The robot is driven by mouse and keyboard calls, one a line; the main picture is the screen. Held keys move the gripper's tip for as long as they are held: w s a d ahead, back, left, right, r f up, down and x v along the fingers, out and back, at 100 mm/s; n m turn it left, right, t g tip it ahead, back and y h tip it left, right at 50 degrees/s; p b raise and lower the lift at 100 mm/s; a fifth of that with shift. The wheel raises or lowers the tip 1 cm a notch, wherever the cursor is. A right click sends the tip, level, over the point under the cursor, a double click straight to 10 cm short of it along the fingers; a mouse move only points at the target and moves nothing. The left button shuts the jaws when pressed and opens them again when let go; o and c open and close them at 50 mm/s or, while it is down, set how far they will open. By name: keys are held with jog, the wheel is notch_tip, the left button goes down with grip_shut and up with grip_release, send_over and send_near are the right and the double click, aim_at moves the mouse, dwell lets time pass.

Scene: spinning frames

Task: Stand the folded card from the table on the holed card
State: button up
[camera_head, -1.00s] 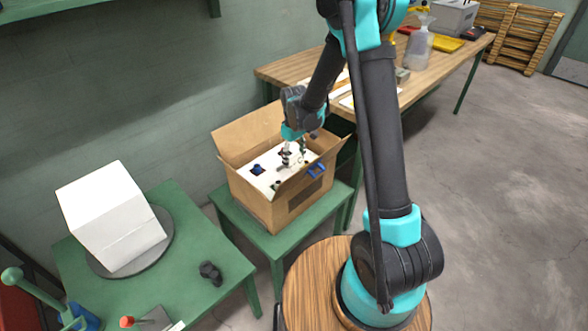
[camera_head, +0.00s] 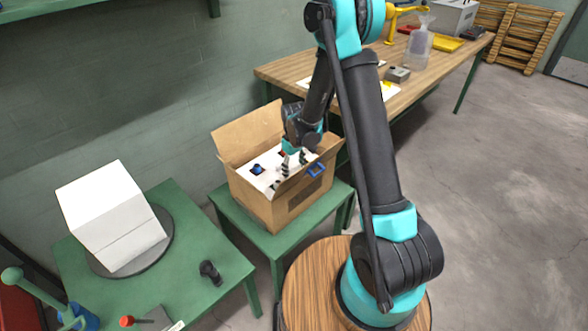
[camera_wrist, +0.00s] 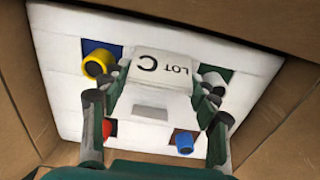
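The holed card (camera_wrist: 62,75) is a white panel lying inside a cardboard box, and it also shows in the head view (camera_head: 268,178). Yellow, blue and red plugs show at its openings. The folded card (camera_wrist: 160,70) is white, marked "LOT C" upside down in the wrist view. It is between the two fingers of my gripper (camera_wrist: 160,92), which reach its left and right edges and appear shut on it. It is over the middle of the holed card; whether its lower edge touches is hidden. In the head view my gripper (camera_head: 293,163) is inside the box opening.
The cardboard box (camera_head: 262,202) has raised flaps and stands on a green table. A white box (camera_head: 112,215) stands on a round plate at left, beside a dark piece (camera_head: 210,272). A wooden workbench (camera_head: 440,72) is behind.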

jog(key=o, duration=0.4)
jog(key=shift+r, duration=0.15)
notch_tip(320, 180, up, 12)
jog(key=shift+r, duration=0.1)
dwell(0.4)
